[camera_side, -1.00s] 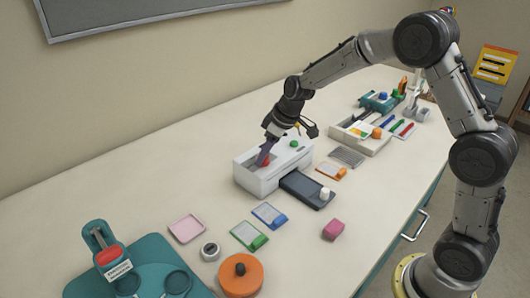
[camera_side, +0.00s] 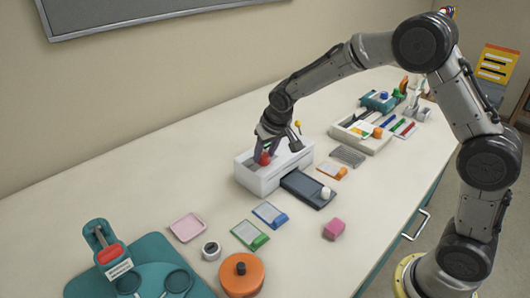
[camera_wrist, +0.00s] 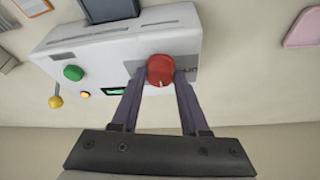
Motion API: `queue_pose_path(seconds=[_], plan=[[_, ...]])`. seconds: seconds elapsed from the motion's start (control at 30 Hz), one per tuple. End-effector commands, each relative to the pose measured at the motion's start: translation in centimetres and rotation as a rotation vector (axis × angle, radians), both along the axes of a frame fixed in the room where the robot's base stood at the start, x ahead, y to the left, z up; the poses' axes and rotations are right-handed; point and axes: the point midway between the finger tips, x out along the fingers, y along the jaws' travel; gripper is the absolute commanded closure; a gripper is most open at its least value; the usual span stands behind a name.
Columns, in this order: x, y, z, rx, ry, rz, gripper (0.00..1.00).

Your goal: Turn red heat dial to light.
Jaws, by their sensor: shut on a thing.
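The red heat dial (camera_wrist: 160,69) sits on top of the white laminator (camera_wrist: 120,48), and it also shows in the side view (camera_side: 264,159). A pale pointer line shows near the dial's lower edge in the wrist view. My gripper (camera_wrist: 160,78) is shut on the red dial, with one finger on each side of it. In the side view my gripper (camera_side: 266,150) comes down on the laminator (camera_side: 262,181) from above. Dark lettering on a grey plate beside the dial is partly hidden by a finger, so I cannot read the setting.
A green button (camera_wrist: 73,73), an orange light (camera_wrist: 84,94) and a small green display (camera_wrist: 115,90) are on the laminator. A yellow-knobbed lever (camera_wrist: 56,101) sticks out at its end. A dark tray (camera_side: 308,188) with a white knob extends in front. Cards and a pink block (camera_side: 333,229) lie nearby.

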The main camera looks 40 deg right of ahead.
Motion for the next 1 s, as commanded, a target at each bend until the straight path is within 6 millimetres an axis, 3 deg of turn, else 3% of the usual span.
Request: queue_pose_path(seconds=[0.5,0.53,0.67,1.0], plan=[[-0.03,0.02,0.11,0.001,0.0,-0.018,1.0],[-0.03,0.03,0.11,0.001,0.0,-0.018,0.5],[-0.02,0.03,0.07,0.001,0.0,-0.018,0.27],[-0.07,0.04,0.21,0.001,0.0,-0.018,0.26]])
